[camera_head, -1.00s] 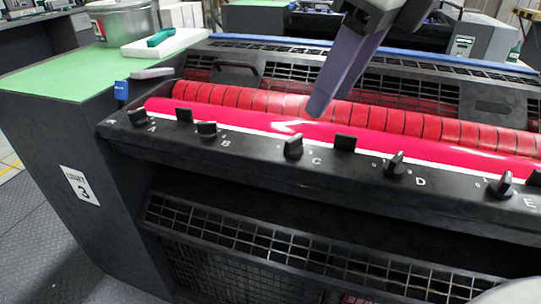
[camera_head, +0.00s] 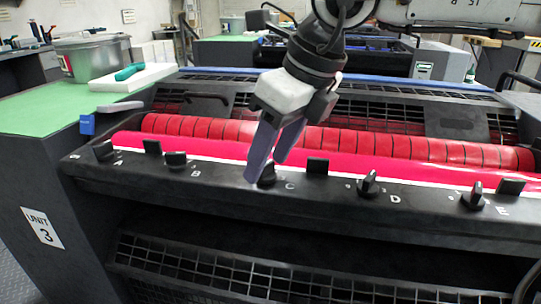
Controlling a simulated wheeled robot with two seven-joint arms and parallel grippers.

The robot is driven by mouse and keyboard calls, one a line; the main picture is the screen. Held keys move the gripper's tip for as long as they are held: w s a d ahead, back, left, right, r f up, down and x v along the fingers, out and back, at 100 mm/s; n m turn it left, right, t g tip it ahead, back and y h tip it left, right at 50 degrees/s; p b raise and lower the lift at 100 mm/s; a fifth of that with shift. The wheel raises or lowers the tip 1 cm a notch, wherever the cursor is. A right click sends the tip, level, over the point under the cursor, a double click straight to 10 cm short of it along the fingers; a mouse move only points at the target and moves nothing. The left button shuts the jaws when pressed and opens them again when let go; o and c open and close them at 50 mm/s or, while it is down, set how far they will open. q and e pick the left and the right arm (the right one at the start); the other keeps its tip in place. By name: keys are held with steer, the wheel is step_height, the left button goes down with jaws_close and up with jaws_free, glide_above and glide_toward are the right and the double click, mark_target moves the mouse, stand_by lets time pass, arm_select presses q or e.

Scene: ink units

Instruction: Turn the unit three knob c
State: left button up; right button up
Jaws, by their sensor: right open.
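The unit three label (camera_head: 42,228) is on the dark side panel at the left. Black knobs stand in a row on the front rail, with white letters A to E. Knob c (camera_head: 266,174) is beside the letter C and partly hidden by a finger. My right gripper (camera_head: 262,172) points down at knob c, with its two purple-grey fingers apart. One finger is in front of the knob and the other is behind or to its right; whether they touch it I cannot tell. My left gripper is not in view.
Knob B (camera_head: 176,160) is to the left and knob D (camera_head: 368,186) to the right, with black blocks between knobs. A pink-red roller (camera_head: 390,172) runs close behind the rail.

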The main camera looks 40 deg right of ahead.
steer(key=shift+c, duration=0.2)
steer(key=c, duration=1)
